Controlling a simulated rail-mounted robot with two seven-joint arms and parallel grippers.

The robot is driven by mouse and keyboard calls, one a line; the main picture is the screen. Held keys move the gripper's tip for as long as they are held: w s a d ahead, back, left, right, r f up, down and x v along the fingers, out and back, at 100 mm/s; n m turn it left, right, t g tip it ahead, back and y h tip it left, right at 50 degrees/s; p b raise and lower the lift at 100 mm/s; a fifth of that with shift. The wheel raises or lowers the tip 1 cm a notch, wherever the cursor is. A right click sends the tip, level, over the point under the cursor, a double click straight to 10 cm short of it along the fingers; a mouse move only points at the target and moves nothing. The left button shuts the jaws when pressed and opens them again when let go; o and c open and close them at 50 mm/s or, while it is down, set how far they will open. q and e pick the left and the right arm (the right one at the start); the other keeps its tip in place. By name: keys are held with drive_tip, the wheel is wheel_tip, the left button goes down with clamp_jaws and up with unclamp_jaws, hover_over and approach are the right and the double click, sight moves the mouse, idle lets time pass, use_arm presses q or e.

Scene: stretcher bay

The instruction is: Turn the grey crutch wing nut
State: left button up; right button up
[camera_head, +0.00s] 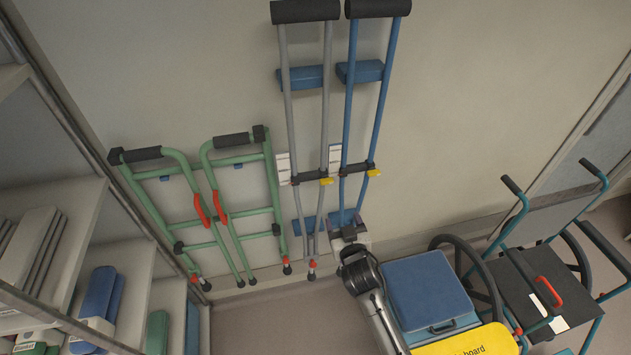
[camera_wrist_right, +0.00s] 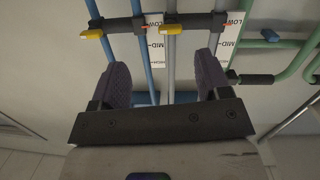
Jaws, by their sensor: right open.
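The grey crutch (camera_head: 326,110) hangs upright on the wall, left of the blue crutch. A dark crossbar spans its legs, with the yellow wing nut (camera_head: 326,181) at the bar's right end. In the right wrist view the grey crutch's wing nut (camera_wrist_right: 170,29) shows beyond the fingertips, between them. My right gripper (camera_head: 348,228) is open and empty, below the crossbars, in front of the lower part of the blue crutch. In the right wrist view its two dark padded fingers (camera_wrist_right: 164,80) stand wide apart, touching no nut. My left gripper is not in view.
The blue crutch (camera_head: 350,110) has a similar yellow wing nut (camera_head: 374,173) close on the right. White MID and LOW cards (camera_head: 284,168) sit behind the crutches. A green folding walker (camera_head: 200,200) stands left. A blue box (camera_head: 425,285) and wheelchair (camera_head: 540,280) stand right.

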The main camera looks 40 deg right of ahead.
sight(328, 183)
drive_tip(key=shift+m+t, duration=0.4)
drive_tip(key=shift+t, duration=0.4)
drive_tip(key=x, duration=0.4)
drive_tip(key=r+x, duration=0.1)
drive_tip(key=x, duration=0.7)
drive_tip(key=shift+w+a+r, duration=0.15)
drive_tip(key=shift+a+r, duration=0.25)
drive_tip(key=shift+x, duration=0.85)
drive_tip(key=c, duration=0.9)
